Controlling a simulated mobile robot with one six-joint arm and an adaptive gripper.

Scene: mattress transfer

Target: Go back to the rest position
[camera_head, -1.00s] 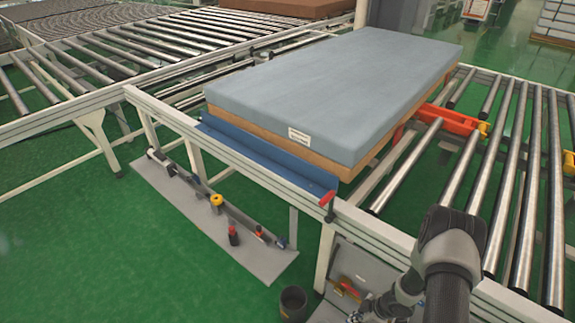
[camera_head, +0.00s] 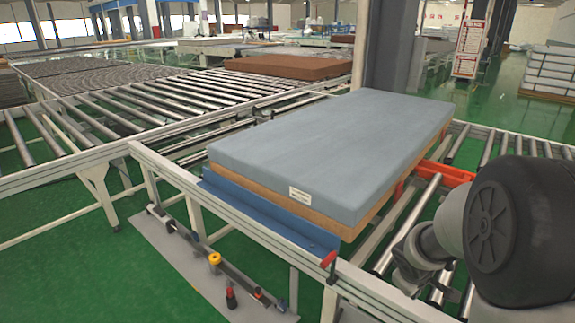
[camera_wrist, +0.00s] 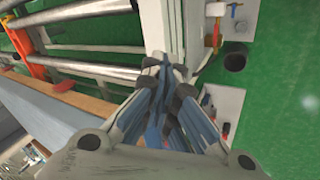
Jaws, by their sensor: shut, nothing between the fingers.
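My gripper (camera_wrist: 168,78) shows in the wrist view with its fingers together and nothing between them. It is above the conveyor's frame edge and the green floor. In the head view the gripper cannot be seen; only my dark arm links show large at the right. The grey-blue mattress (camera_head: 330,135) with a white label lies on a brown base (camera_head: 268,187) on the roller conveyor. Part of the brown base also shows at the left of the wrist view (camera_wrist: 85,98). My gripper is apart from the mattress.
The conveyor frame (camera_head: 225,203) has a blue plate (camera_head: 262,208) and a red handle (camera_head: 329,259) at its near edge. A grey floor board (camera_head: 195,268) with tools lies below. A brown mattress (camera_head: 290,66) lies farther back. Green floor is open at the lower left.

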